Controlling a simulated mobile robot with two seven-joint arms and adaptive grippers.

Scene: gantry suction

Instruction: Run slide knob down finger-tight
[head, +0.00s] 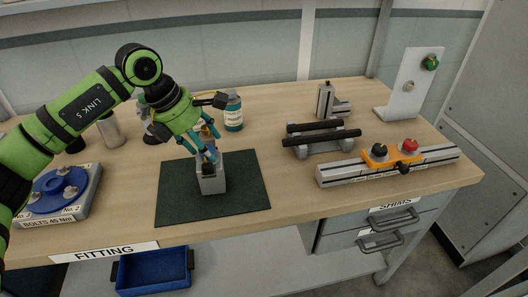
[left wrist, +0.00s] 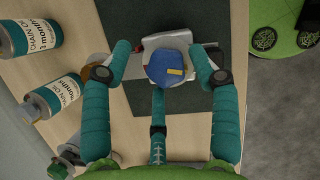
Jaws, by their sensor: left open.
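An orange slide (head: 378,161) sits on a grey rail (head: 335,174) at the right of the bench. It carries a black knob (head: 379,151), a red knob (head: 410,145) and a dark knob at its front (head: 404,168). Which one is the slide knob I cannot tell. My left gripper (head: 209,157) is open, well left of the slide, pointing down over a grey block (head: 212,183) on a dark mat. The left wrist view shows its teal fingers spread around a blue round part with a yellow mark (left wrist: 165,68) at the block. Contact is unclear. My right gripper is out of view.
The dark green mat (head: 240,192) lies mid-bench. A white stand (head: 402,85) is at the back right. Oil bottles (left wrist: 58,93) stand beside the gripper.

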